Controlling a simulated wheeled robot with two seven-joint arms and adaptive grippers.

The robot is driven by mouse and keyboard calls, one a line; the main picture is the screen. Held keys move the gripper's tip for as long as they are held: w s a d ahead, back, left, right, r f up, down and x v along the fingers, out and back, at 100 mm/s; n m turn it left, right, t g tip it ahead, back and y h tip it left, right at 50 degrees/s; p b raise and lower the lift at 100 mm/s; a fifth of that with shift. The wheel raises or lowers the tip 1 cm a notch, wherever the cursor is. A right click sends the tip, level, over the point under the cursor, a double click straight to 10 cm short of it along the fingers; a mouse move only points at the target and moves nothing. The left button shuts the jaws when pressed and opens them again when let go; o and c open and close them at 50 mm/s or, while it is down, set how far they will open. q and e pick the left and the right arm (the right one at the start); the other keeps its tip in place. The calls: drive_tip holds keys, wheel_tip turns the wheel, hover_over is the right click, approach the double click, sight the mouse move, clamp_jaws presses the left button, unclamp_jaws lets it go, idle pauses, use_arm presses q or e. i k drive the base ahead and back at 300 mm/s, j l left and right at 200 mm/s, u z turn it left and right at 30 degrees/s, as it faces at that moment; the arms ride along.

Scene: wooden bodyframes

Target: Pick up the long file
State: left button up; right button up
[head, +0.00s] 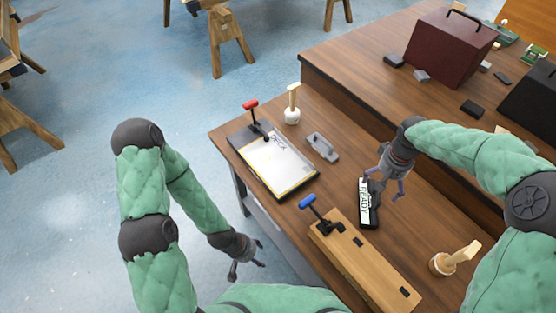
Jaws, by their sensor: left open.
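I cannot make out a long file for certain in the head view. My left gripper (246,270) is open and empty, low beside the near left edge of the wooden bench (310,93), over the floor. My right gripper (386,192) is above the bench, next to a small black device with a white READY label (365,203). Its fingers look spread, and one overlaps the device in the picture. I see nothing between them.
A dark red toolbox (450,50) stands behind.

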sight(321, 146)
drive_tip(key=i+j, duration=0.75)
